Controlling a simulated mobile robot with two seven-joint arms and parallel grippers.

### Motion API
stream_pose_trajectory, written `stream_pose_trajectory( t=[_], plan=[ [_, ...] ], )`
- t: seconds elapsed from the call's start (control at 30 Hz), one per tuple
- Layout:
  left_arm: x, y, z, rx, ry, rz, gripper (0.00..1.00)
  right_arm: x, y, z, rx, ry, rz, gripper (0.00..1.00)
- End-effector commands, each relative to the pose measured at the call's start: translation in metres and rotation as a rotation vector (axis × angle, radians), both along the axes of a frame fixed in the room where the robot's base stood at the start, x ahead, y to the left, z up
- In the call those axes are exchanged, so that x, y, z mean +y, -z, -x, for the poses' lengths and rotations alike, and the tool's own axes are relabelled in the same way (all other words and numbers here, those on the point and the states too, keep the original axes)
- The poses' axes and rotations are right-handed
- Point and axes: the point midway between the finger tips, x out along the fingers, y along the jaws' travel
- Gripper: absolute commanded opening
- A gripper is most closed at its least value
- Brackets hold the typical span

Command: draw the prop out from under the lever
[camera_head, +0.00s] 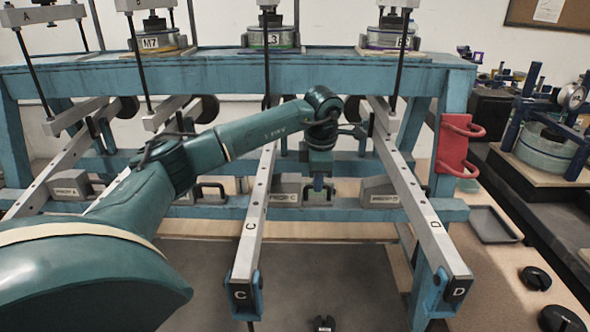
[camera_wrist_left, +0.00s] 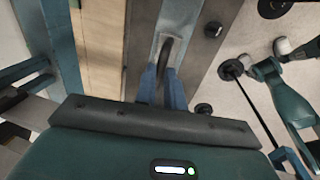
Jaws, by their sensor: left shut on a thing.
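Lever C (camera_head: 255,215) is a long grey bar with holes, running from the blue frame towards me to a blue end fitting marked C. A grey block labelled as prop C (camera_head: 284,188) shows just right of the bar; whether it touches the bar's underside I cannot tell. My left gripper (camera_head: 318,188) reaches down right of the label, shut on the prop's handle. In the left wrist view, the blue fingers (camera_wrist_left: 163,88) close around the dark looped handle (camera_wrist_left: 167,52), with the grey prop body beyond it. My right gripper is not in view.
Lever D (camera_head: 415,200) slopes down at the right, with its own prop (camera_head: 383,192) near the frame. A red plate with handles (camera_head: 453,145) hangs on the right post. A grey tray (camera_head: 495,224) and black weights (camera_head: 535,278) lie on the floor at right.

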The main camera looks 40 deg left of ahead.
Motion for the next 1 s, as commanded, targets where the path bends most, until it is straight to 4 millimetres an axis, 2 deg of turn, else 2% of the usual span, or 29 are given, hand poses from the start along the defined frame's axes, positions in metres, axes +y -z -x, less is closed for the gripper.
stream_pose_trajectory(
  t=[0.03,0.2,0.57,0.6,0.8,0.87,1.0],
  plan=[
    [-0.014,-0.005,-0.010,-0.004,0.010,0.006,0.00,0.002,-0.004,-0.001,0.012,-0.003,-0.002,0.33],
    [-0.032,-0.002,-0.026,-0.002,0.006,0.004,0.00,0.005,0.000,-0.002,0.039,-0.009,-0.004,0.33],
    [-0.037,-0.001,-0.030,-0.008,0.006,0.004,0.00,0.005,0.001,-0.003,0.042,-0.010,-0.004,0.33],
    [-0.037,-0.001,-0.031,-0.009,0.007,0.004,0.12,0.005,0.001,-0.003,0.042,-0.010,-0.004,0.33],
    [-0.036,-0.001,-0.030,-0.004,0.004,0.002,0.29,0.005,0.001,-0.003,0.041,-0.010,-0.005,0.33],
    [-0.035,-0.001,-0.029,-0.004,0.004,0.001,0.33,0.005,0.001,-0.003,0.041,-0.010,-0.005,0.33],
    [-0.035,-0.001,-0.029,-0.002,0.002,0.001,0.33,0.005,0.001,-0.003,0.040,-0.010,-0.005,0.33]
  ],
)
